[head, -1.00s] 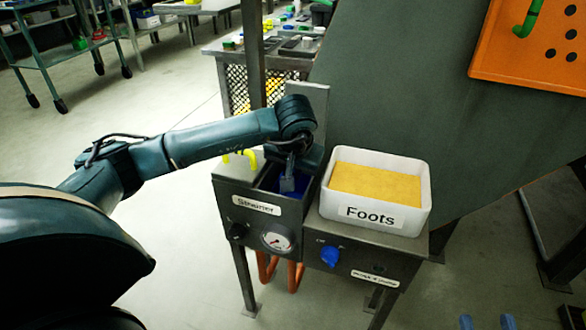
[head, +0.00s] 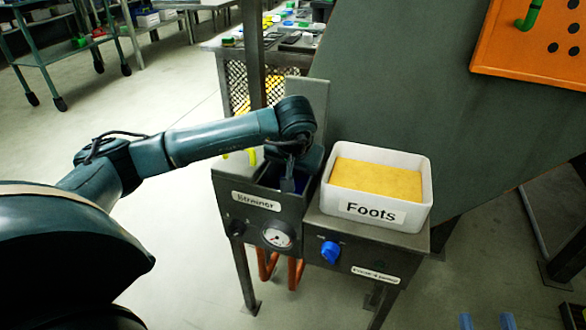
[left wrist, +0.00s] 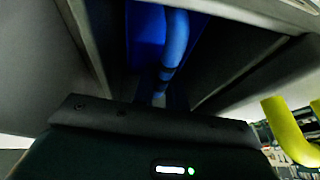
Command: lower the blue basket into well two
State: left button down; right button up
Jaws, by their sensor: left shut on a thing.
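The blue basket (left wrist: 145,35) shows in the left wrist view as a blue wall with a rounded blue handle (left wrist: 176,40) in front of it. My left gripper (head: 287,185) points down into the dark right-hand opening of the strainer unit (head: 257,202) and is shut on the blue basket's handle. In the head view, only a little dark blue shows around the fingers; most of the basket is hidden inside the opening and by my wrist. I cannot tell whether the basket touches the bottom. My right gripper is not in view.
A yellow handle (head: 240,156) stands at the left opening, close to my wrist; it also shows in the left wrist view (left wrist: 290,132). A white Foots bin (head: 376,225) with yellow contents stands close on the right. A grey upright plate (head: 308,103) rises behind.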

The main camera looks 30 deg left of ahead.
dwell(0.3)
pick_arm(q)
jog(key=c, duration=1.3)
grip_release()
jog(key=shift+c, duration=0.2)
jog(key=shift+o, duration=0.4)
jog(key=shift+f, duration=0.1)
jog(key=o, duration=0.3)
